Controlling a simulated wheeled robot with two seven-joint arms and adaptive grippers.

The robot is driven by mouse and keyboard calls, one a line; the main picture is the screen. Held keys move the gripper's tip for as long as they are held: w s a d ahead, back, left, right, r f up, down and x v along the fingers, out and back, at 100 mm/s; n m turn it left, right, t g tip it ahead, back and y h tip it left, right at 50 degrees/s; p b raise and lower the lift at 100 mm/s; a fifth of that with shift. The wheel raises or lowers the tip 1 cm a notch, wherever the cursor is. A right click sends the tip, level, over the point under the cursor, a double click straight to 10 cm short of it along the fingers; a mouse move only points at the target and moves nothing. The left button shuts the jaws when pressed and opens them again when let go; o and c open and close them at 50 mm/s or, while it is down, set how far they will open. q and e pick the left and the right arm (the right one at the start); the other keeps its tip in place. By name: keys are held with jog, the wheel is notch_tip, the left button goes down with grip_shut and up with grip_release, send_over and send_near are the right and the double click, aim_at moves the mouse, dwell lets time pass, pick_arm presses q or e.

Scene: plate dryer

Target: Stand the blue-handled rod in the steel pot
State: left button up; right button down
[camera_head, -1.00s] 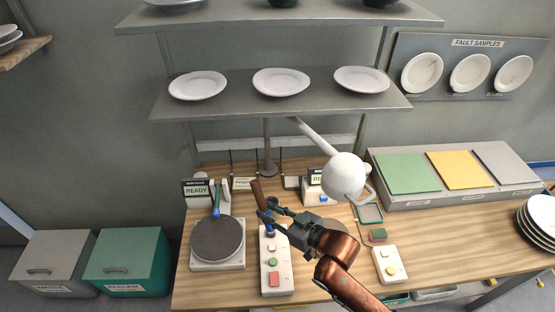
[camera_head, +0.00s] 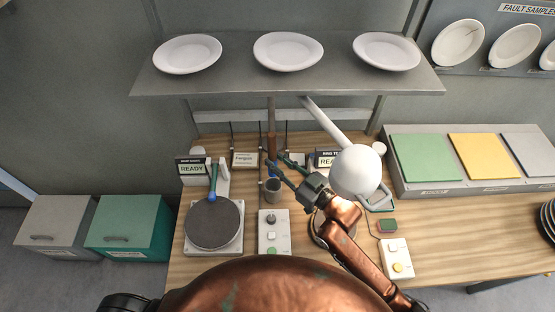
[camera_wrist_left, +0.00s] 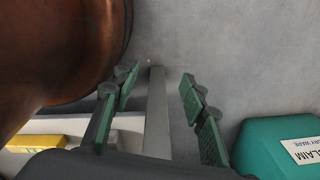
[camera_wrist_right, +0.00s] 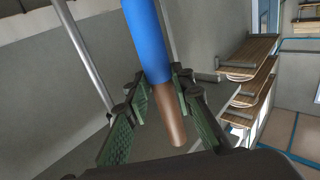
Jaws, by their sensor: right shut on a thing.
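The rod has a brown end (camera_head: 271,146) and a blue part (camera_wrist_right: 146,38). My right gripper (camera_head: 280,168) is shut on it near where blue meets brown, as the right wrist view also shows. The rod looks close to upright, brown end up. The small grey steel pot (camera_head: 272,190) stands on the bench just below the rod in the head view. I cannot tell whether the rod's lower end is above, behind or inside the pot. My left gripper (camera_wrist_left: 158,105) is open and empty in the left wrist view, away from the rod.
A round dark plate unit (camera_head: 214,224) with a green-and-blue tool (camera_head: 213,184) stands left of the pot. A button box (camera_head: 273,232) is in front of it. A white lamp head (camera_head: 356,171) hangs close to my right arm. A shelf (camera_head: 290,78) with plates is above.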

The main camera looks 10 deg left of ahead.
jog(key=shift+f+b, duration=0.3)
jog(key=shift+f, duration=0.25)
pick_arm(q)
notch_tip(320, 180, down, 8)
jog(key=b, duration=0.7)
jog(key=shift+f, duration=0.15)
pick_arm(e)
jog(key=shift+f, duration=5.45)
jog(key=c, duration=1.6)
grip_release()
notch_tip(320, 180, up, 10)
pick_arm(q)
jog(key=shift+d, duration=0.1)
pick_arm(e)
jog(key=shift+d, duration=0.1)
